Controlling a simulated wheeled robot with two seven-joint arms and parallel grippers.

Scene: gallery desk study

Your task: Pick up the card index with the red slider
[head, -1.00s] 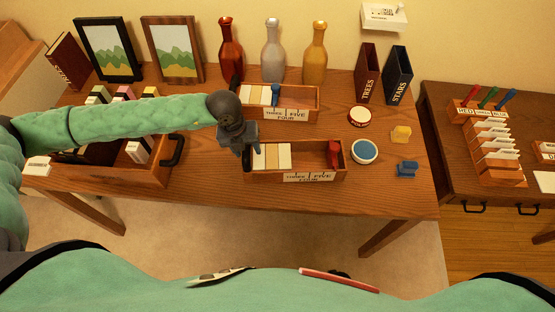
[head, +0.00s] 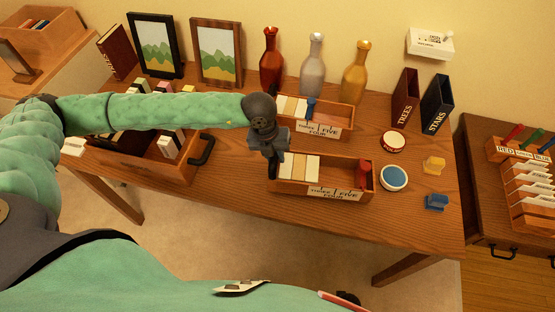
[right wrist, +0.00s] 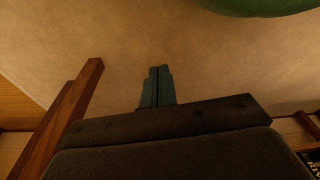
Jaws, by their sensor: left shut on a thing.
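The card index with the red slider (head: 335,192) is the front one of two long wooden boxes on the desk. It holds cream and tan cards at its left and the red slider (head: 362,174) near its right end. My left gripper (head: 273,168) is shut on its left end, hiding part of that end. The box looks level; I cannot tell whether it is clear of the desk top. My right gripper (right wrist: 157,87) shows only in the right wrist view, with its fingers together and empty above the floor.
Just behind is a similar card index with a blue slider (head: 310,107). Round tins (head: 394,178), a yellow block (head: 433,165) and a blue block (head: 436,202) lie to the right. A wooden crate (head: 178,172) stands to the left; bottles (head: 313,65) stand behind.

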